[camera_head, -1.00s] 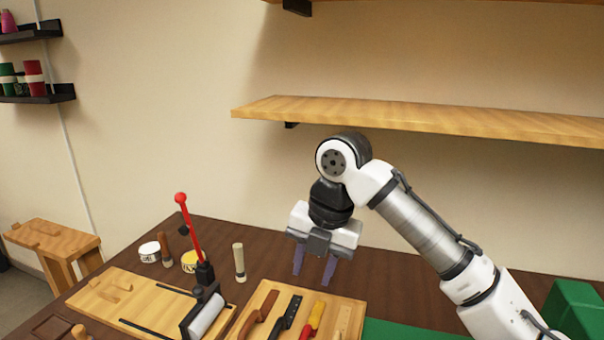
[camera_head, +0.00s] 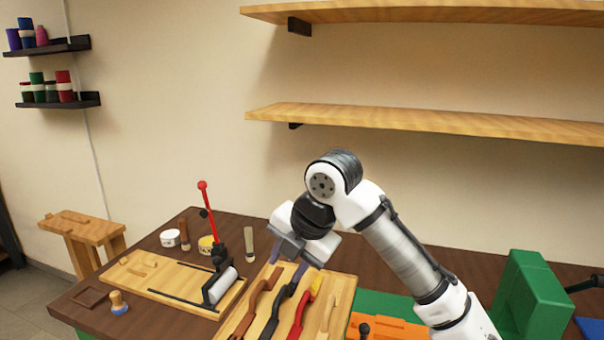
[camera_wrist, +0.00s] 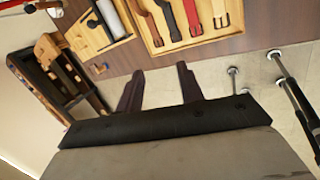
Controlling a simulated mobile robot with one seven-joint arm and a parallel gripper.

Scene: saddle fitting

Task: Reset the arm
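My gripper (camera_head: 287,262) hangs from the bent white and black arm above the back part of the wooden tool tray in the head view. Its two dark purple fingers stand apart with nothing between them. In the wrist view the fingers of my gripper (camera_wrist: 160,80) are also spread and empty, with pale floor behind them and the table edge further up.
Two wall shelves (camera_head: 400,118) run behind the arm. A green block (camera_head: 535,290) and orange piece (camera_head: 390,328) are at right.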

